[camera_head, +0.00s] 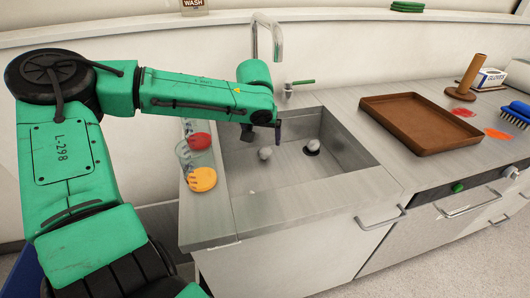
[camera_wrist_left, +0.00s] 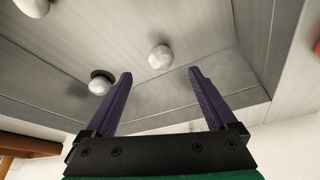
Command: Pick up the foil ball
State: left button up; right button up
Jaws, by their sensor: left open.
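A pale, faceted ball (camera_head: 265,153), which looks like the foil ball, lies in the sink basin. In the left wrist view the faceted ball (camera_wrist_left: 161,57) appears beyond and between the fingertips, apart from both. My left gripper (camera_head: 263,132) points down over the basin's left part, above the ball. Its two purple fingers (camera_wrist_left: 160,74) are spread with nothing between them. A second pale, rounded ball (camera_head: 313,144) lies at the dark drain; it also shows in the left wrist view (camera_wrist_left: 98,86). My right gripper is not in view.
The steel sink (camera_head: 350,184) has raised walls around the balls. A tap (camera_head: 278,38) stands behind it. A glass (camera_head: 184,157) and red and yellow discs are on the left rim. A brown tray (camera_head: 405,148) sits right. Another pale round item (camera_wrist_left: 33,6) shows in the wrist view.

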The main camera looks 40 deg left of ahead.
aim_at(264, 151)
pick_arm(q)
jog(key=x, duration=0.7)
jog(key=shift+a+f+b, duration=0.15)
jog(key=shift+f+b, duration=0.15)
jog(key=shift+f, duration=0.1)
jog(key=shift+w+a+f, duration=0.1)
jog(key=shift+w+f, duration=0.15)
jog(key=shift+f, duration=0.1)
jog(key=c, duration=1.4)
